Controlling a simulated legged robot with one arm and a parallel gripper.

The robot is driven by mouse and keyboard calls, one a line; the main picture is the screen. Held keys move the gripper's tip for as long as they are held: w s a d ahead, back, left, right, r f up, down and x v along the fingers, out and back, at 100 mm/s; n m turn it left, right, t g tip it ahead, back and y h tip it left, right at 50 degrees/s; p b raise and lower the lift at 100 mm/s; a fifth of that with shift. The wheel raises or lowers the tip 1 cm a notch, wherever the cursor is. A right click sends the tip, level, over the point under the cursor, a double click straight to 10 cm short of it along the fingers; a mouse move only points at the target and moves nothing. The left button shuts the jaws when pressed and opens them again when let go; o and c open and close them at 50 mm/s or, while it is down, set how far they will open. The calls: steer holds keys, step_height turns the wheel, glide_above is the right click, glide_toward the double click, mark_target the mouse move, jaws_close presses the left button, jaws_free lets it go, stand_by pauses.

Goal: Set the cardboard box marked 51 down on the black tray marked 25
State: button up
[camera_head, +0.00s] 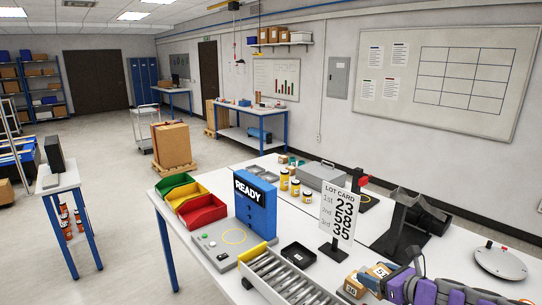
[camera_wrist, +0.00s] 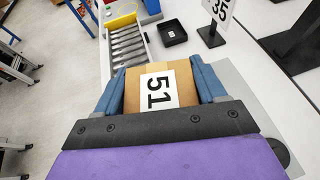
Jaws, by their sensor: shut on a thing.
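The cardboard box marked 51 (camera_wrist: 157,90) sits between the two blue fingers of my gripper (camera_wrist: 160,72) in the wrist view. The fingers touch its sides, and its 51 label faces the camera. In the head view, the box (camera_head: 368,281) is at the lower right, with my purple and grey gripper (camera_head: 388,281) on it. A small black tray (camera_head: 298,257) lies on the white table, left of the box and beside the roller conveyor. It looks empty, and I cannot read its mark. The tray also shows at the top of the wrist view (camera_wrist: 172,35).
The roller conveyor (camera_head: 287,279) runs left of the tray. A lot card on a stand (camera_head: 339,214) rises right of the tray. A black angled device (camera_head: 408,222) stands at right.

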steer(key=w+a+r+m+h, duration=0.1)
steer(key=w+a+r, duration=0.1)
steer(key=a, duration=0.4)
steer(key=w+a+r+m+t+h, duration=0.1)
steer(key=w+a+r, duration=0.1)
steer(key=a, duration=0.5)
steer(key=shift+w+r, duration=0.4)
steer(key=shift+r, duration=0.5)
steer(key=shift+s+f, duration=0.1)
steer(key=shift+f, duration=0.05)
